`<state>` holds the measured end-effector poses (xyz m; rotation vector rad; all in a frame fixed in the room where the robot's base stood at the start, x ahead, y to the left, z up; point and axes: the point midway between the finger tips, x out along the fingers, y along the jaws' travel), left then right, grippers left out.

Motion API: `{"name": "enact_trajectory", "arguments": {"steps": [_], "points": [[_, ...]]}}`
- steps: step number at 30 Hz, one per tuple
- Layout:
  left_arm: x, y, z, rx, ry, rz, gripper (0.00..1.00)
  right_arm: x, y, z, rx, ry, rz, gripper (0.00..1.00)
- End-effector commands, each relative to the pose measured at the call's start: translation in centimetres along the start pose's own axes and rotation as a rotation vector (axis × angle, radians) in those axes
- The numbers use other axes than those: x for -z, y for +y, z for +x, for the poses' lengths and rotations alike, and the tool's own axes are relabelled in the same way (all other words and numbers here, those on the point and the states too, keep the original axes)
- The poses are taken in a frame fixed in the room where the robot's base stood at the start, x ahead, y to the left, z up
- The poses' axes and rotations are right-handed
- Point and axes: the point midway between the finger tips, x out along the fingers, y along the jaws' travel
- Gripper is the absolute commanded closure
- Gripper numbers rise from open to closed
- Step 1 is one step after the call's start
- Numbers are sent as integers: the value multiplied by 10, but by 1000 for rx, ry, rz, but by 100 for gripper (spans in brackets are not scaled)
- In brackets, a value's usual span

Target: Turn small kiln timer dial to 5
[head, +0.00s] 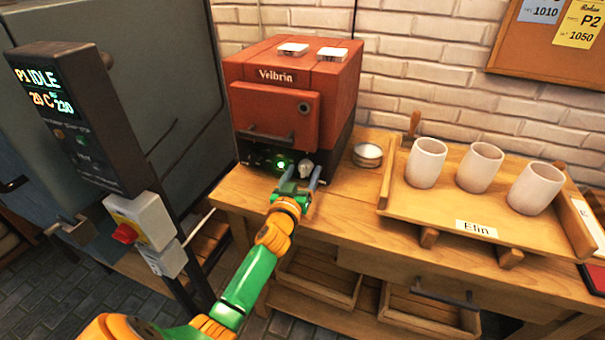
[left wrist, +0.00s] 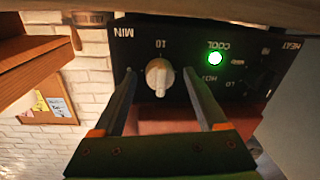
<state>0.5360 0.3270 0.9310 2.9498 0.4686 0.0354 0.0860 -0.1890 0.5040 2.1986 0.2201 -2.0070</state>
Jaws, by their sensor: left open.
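The small red kiln (head: 290,95), marked "Velbrin", stands on the wooden bench with its door shut. Its pale round timer dial (head: 306,168) is low on the black front panel. In the left wrist view, which is upside down, the dial (left wrist: 159,76) has "MIN" and "10" printed near it; I cannot read its setting. My left gripper (head: 301,181) is open in front of the panel. In the left wrist view its fingers (left wrist: 159,72) lie on either side of the dial, with gaps on both sides. My right gripper is not in view.
A green "COOL" light (left wrist: 213,59) glows beside the dial. A round pale tin (head: 368,155) sits right of the kiln. A wooden tray (head: 440,205) labelled "Elin" holds three white cups. A dark control post (head: 90,110) stands at the left.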

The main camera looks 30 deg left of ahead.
Motion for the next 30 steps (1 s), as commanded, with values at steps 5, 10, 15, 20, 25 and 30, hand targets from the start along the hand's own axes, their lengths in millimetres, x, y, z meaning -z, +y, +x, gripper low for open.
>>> {"name": "enact_trajectory", "arguments": {"steps": [5, 10, 15, 20, 25, 30], "points": [[0, 0, 0, 0, 0, 0, 46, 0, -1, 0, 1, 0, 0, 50], [0, 0, 0, 0, 0, 0, 92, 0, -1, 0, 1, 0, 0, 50], [0, 0, 0, 0, 0, 2, 100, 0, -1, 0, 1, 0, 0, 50], [-1, 0, 0, 0, 2, 31, 100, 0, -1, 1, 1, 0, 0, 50], [-2, 0, 0, -1, 9, 116, 100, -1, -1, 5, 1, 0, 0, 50], [-2, 0, 0, -2, 20, 256, 100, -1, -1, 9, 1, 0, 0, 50]]}}
